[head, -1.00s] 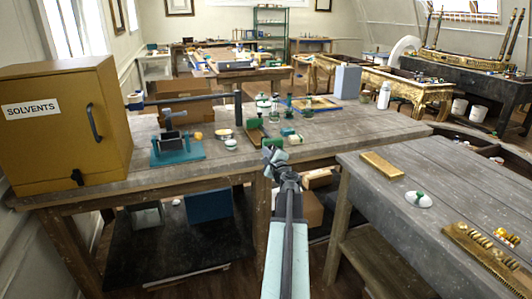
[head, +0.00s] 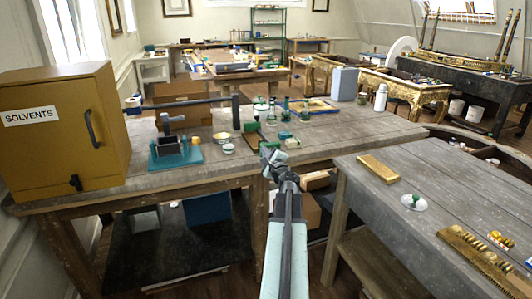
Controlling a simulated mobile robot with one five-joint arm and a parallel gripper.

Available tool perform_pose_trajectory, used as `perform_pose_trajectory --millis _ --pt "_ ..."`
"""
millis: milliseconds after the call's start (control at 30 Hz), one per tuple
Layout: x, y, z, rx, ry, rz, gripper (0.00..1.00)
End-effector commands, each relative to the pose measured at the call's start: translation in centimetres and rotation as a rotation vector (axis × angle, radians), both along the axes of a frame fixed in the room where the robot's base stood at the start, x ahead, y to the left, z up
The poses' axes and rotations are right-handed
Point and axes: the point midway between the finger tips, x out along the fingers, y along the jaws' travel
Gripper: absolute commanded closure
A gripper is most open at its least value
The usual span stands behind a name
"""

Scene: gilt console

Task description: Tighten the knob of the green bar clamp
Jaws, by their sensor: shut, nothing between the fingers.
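My gripper (head: 269,154) is shut and empty, at the front edge of the left workbench. A small green block (head: 251,127) stands upright on that bench just beyond it, beside a brownish strip (head: 263,139). These look like parts of the green bar clamp, but they are too small to be sure. A green piece (head: 291,143) lies right of the strip, close behind my gripper in the picture. I cannot make out the clamp's knob or tell whether my gripper touches anything; the gripper covers part of that area.
A yellow solvents cabinet (head: 60,130) stands at the left. A teal fixture (head: 175,152) and a dark horizontal bar (head: 190,102) are beside it. Green bottles (head: 284,108) stand farther back.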

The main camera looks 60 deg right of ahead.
Motion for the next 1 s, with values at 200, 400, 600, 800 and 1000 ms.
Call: perform_pose_trajectory --millis 200,400,600,800,1000 --pt "-2.1 1.8 0.0 0.001 -0.001 0.001 1.00" --pt "-4.2 3.4 0.0 0.000 -0.001 0.003 1.00" --pt "-4.5 3.6 0.0 0.001 -0.001 0.004 1.00" --pt "-4.6 4.0 -1.0 0.001 -0.001 0.004 1.00" --pt "-4.9 4.8 -2.6 0.001 -0.001 0.004 1.00"
